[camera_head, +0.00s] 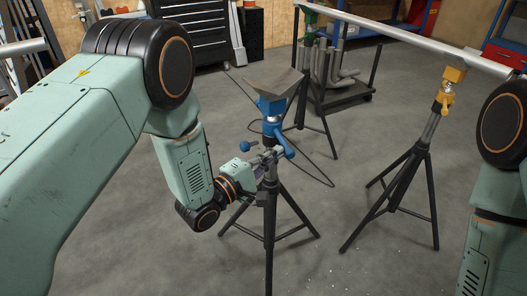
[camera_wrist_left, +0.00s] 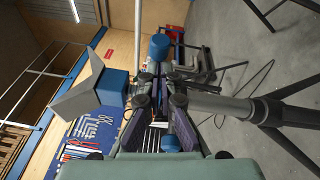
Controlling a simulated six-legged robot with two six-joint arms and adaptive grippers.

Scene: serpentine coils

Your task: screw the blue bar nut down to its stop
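The blue bar nut (camera_head: 272,130) sits around the post of a tripod stand (camera_head: 270,205), under the blue head (camera_head: 271,104) with its grey V-shaped top (camera_head: 276,82). One blue knob of its bar (camera_head: 245,146) points left; the other end points right and forward. My left gripper (camera_head: 268,160) is at the post, just below and in front of the nut. In the left wrist view, its dark fingers (camera_wrist_left: 160,95) stand apart on either side of the nut's region, a blue knob (camera_wrist_left: 158,47) beyond them. Contact with the nut is hidden. My right gripper is outside the view.
A long pale pipe (camera_head: 400,38) rests on a yellow-headed stand (camera_head: 447,90) at right and a green-headed stand (camera_head: 309,22) behind. A cart with bent pipes (camera_head: 335,85) stands behind. A dark cable (camera_head: 305,165) lies on the floor. Floor at front is clear.

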